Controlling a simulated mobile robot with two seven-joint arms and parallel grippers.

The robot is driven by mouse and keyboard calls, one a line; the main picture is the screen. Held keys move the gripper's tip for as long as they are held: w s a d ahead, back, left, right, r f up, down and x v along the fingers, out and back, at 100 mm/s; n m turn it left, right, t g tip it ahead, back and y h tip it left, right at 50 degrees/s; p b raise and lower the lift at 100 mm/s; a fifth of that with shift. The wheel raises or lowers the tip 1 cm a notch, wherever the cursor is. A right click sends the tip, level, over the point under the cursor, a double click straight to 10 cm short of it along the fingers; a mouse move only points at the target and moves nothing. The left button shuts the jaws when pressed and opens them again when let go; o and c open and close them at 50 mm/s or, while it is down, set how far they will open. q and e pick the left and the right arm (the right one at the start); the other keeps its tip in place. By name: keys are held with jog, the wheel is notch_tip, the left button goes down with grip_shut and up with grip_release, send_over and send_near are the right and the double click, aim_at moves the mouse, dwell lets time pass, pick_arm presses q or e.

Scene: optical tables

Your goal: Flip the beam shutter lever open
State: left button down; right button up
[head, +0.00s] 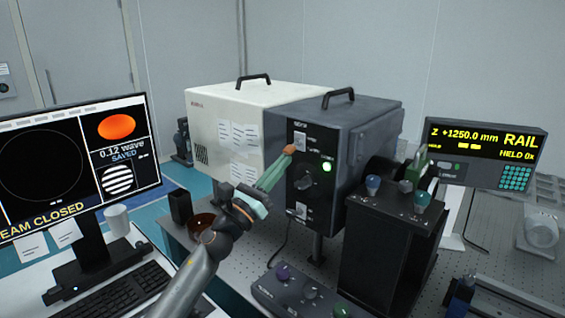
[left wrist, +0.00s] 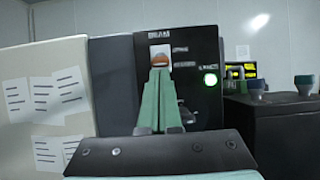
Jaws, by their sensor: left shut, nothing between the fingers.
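The beam shutter box (head: 365,125) is a dark grey case with a black front panel, and it also shows in the left wrist view (left wrist: 195,100). An orange-brown lever knob (head: 289,150) sits near a white plate high on that panel; it also shows in the left wrist view (left wrist: 160,71). My left gripper (head: 285,160) has green fingers, shut and empty, pointing up at the panel. Its tips are at or just under the knob and partly cover it. I cannot tell whether they touch. My right gripper is out of view.
A green lamp (head: 327,167) glows beside a dark dial (head: 303,184) on the panel. The monitor (head: 75,160) reads "BEAM CLOSED", its first letter cut off. A white box (head: 215,115) stands left of the shutter box; a black block with knobs (head: 385,250) stands right.

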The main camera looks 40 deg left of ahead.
pick_arm(q)
jog(key=shift+s+r+p, duration=0.3)
jog(key=shift+r+p, duration=0.25)
jog(key=shift+r, duration=0.05)
jog(key=shift+s+r+p, duration=0.25)
jog(key=shift+r+p, duration=0.25)
jog(key=shift+r, duration=0.1)
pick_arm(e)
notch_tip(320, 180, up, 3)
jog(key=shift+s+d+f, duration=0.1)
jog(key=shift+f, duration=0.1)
